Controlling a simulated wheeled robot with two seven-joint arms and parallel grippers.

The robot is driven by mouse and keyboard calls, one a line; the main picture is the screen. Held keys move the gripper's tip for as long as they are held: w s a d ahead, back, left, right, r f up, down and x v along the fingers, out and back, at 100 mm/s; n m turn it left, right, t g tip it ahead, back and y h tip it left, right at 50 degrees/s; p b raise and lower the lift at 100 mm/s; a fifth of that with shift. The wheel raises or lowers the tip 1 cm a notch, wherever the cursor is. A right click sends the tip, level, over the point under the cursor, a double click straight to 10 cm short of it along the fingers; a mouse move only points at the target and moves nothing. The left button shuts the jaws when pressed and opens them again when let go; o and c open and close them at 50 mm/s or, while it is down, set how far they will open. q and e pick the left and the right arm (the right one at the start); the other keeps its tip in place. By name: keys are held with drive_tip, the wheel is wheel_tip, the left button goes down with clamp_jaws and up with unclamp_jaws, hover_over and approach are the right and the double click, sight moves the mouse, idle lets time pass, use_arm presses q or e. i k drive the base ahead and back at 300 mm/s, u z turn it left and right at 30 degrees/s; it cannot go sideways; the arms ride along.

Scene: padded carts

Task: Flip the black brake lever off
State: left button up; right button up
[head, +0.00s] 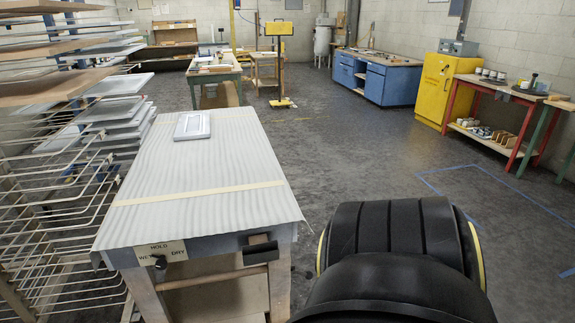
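A padded cart (285,232) with a pale ribbed cover stands in front of me, left of the middle. A dark flat piece (262,254) sits at the right part of its front edge; it may be the black brake lever, but its position is too small to read. A dark knob (160,262) sits under a label plate (161,250) reading HOLD, WET and DRY at the left of the same edge. Neither of my grippers is in view. A large black arm link of mine fills the lower right and ends short of the cart's front.
A white framed panel (192,125) lies on the cart's far end, and a cream strap (200,193) crosses the cover. A wire drying rack (60,200) stands close on the left. Blue cabinets (388,84) and a yellow cabinet (434,88) stand far back.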

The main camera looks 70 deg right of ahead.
sight(308, 276)
drive_tip(key=u, duration=0.95)
drive_tip(key=k, duration=2.6)
drive_tip(key=z, duration=1.85)
